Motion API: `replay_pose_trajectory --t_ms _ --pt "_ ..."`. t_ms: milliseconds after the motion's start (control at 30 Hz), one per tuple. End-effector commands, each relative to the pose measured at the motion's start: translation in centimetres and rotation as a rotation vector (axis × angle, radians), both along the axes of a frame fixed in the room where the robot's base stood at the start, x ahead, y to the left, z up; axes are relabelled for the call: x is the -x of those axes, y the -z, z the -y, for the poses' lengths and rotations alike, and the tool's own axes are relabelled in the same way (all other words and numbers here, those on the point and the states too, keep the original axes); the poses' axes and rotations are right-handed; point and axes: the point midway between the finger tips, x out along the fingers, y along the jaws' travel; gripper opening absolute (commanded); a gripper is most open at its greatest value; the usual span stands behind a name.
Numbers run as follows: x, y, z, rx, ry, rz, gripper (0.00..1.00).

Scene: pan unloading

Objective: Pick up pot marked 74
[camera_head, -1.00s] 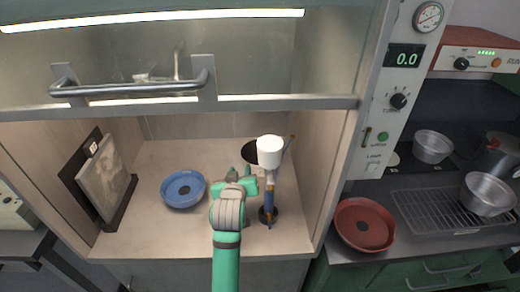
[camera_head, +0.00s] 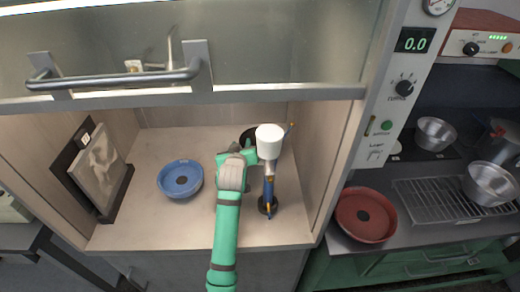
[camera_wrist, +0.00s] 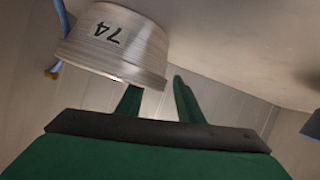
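The metal pot marked 74 (camera_wrist: 115,45) fills the upper left of the wrist view, its number upside down and its wider rim toward my gripper. In the head view a dark round opening (camera_head: 247,137), probably this pot's, shows at the back of the cabinet, partly hidden by my gripper and a white cup. My gripper (camera_head: 250,158) is beside it. In the wrist view my gripper's green fingers (camera_wrist: 152,88) are apart. One fingertip is hidden behind the pot's rim, and the other is to the right of the pot. I cannot tell whether either touches it.
A stand with a white cup (camera_head: 270,134) and blue column is close to the right of my gripper. A blue pan (camera_head: 180,179) and a framed panel (camera_head: 100,167) are to the left. The raised sash handle (camera_head: 115,79) crosses above. A red pan (camera_head: 366,214) sits outside, right.

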Motion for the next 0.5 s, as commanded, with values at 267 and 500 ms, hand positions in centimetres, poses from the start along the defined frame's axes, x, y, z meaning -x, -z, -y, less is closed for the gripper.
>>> replay_pose_trajectory --t_ms 267,500 --pt "-2.4 0.9 0.3 0.0 0.001 0.0 0.34" --pt "-2.4 1.0 0.3 0.0 0.001 0.0 0.27"
